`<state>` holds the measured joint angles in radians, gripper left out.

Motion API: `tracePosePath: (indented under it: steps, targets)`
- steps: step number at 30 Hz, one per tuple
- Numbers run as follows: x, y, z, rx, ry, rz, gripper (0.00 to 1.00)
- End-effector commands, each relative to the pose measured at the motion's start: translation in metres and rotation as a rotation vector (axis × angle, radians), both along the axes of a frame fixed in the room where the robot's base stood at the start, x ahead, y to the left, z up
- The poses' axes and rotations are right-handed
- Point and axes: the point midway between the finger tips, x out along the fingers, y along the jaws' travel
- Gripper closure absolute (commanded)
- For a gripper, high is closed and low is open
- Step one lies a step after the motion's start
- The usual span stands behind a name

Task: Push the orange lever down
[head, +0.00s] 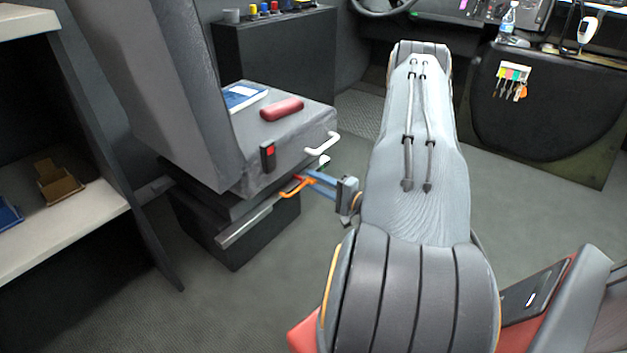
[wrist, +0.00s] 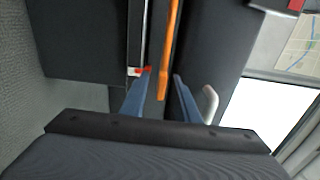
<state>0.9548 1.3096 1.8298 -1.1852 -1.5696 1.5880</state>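The orange lever (head: 293,189) sticks out from the side of the seat base, low under the cushion, in the head view. In the wrist view the orange lever (wrist: 171,45) runs down from the top edge, and its end lies between my two blue fingers. My gripper (head: 307,180) is beside the seat, with its fingers pointing at the lever. In the wrist view my gripper (wrist: 162,75) is open, with a gap between each fingertip and the lever. Whether a finger touches the lever at another depth I cannot tell.
The seat (head: 300,125) carries a red cylinder (head: 282,109) and a blue booklet (head: 243,96). A white handle (head: 322,146) sticks out just above my gripper. A shelf (head: 60,225) stands at left. The floor (head: 270,290) in front of the seat is clear.

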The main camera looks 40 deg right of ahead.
Motion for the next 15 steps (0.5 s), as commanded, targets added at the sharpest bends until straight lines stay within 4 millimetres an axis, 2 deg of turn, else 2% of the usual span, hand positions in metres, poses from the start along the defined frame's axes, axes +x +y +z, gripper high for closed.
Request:
tracePosePath:
  steps: [9, 15]
  targets:
    - [-0.051, -0.013, 0.002, 0.002, 0.001, -0.005, 0.72]
    - [-0.066, -0.016, 0.001, 0.001, 0.000, -0.002, 0.72]
